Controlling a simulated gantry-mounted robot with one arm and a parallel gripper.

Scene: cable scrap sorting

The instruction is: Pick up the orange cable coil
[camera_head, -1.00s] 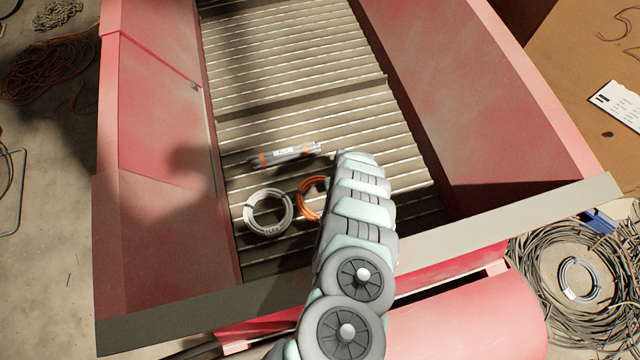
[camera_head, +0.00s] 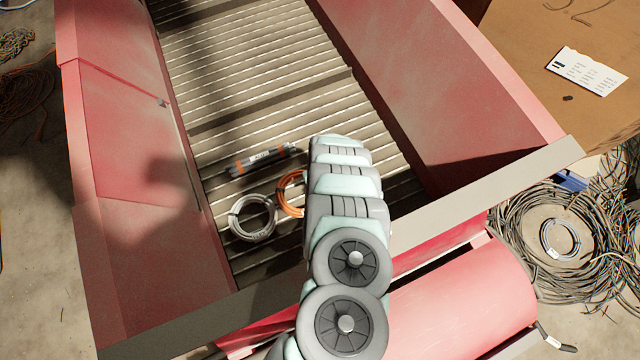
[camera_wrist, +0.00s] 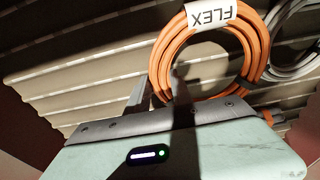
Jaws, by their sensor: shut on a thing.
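The orange cable coil (camera_wrist: 259,55) with a white "FLEX" label lies on the ridged metal slats in the wrist view. In the head view, only its left part (camera_head: 285,193) shows; my arm hides the rest. My gripper (camera_wrist: 158,82) is shut on the left side of the coil's ring, with one finger outside the ring and the other reaching into its opening. The coil seems to be at slat level, though I cannot tell whether it touches the slats.
A grey cable coil (camera_head: 235,217) lies left of the orange one, close beside it. A dark bundle with orange bands (camera_head: 262,161) lies just behind. High red walls (camera_head: 440,90) flank the slatted bed, and a grey rim (camera_head: 490,192) crosses its front. The slats farther back are clear.

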